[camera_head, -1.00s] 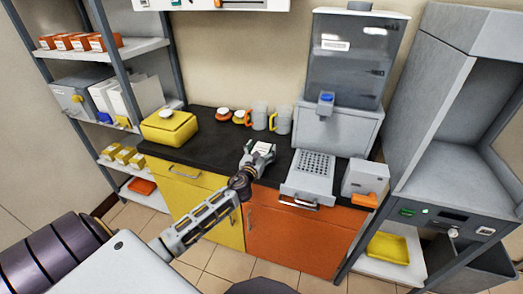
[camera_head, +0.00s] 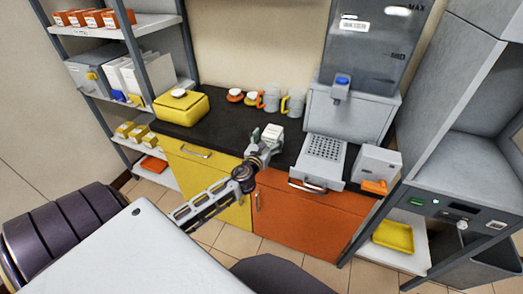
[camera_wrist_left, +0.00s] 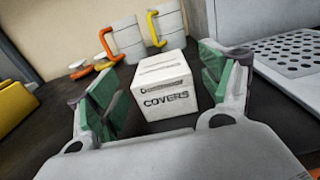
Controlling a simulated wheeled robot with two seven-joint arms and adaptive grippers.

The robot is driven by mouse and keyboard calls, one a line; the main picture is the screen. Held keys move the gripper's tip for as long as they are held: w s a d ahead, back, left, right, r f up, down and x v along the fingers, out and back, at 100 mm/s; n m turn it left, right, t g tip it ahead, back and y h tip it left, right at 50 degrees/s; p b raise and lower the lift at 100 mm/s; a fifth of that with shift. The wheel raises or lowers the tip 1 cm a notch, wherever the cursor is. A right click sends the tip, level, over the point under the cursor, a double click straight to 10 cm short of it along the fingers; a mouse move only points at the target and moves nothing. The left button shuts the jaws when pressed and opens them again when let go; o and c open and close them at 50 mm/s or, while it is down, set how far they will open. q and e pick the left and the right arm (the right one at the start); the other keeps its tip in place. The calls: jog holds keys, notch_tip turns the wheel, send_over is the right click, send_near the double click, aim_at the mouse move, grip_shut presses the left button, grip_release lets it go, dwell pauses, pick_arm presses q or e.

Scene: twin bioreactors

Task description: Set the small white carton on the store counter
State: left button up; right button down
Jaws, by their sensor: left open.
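The small white carton (camera_head: 273,131), lettered COVERS, stands upright on the dark store counter (camera_head: 226,128), near the front edge in the head view. It also shows in the left wrist view (camera_wrist_left: 163,88). My left gripper (camera_head: 264,139) is open at the carton. In the wrist view its green-padded fingers (camera_wrist_left: 165,92) stand on either side of the carton, with a gap visible on both sides. The carton's underside is hidden. My right gripper is not in view.
A yellow box (camera_head: 181,106) stands on the counter's left, with mugs (camera_head: 292,102) at the back. A dispenser (camera_head: 350,110) with a perforated tray (camera_head: 324,148) is right of the carton. Shelves (camera_head: 126,60) stand left. Bare counter lies between yellow box and carton.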

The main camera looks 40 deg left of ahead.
pick_arm(q)
jog(key=shift+s+d, duration=0.1)
jog(key=shift+s, duration=0.3)
jog(key=shift+s+d, duration=0.15)
jog(key=shift+s, duration=0.55)
jog(key=shift+v, duration=1.6)
jog(key=shift+s, duration=0.3)
jog(key=shift+s+d, duration=0.2)
jog(key=shift+s, duration=0.35)
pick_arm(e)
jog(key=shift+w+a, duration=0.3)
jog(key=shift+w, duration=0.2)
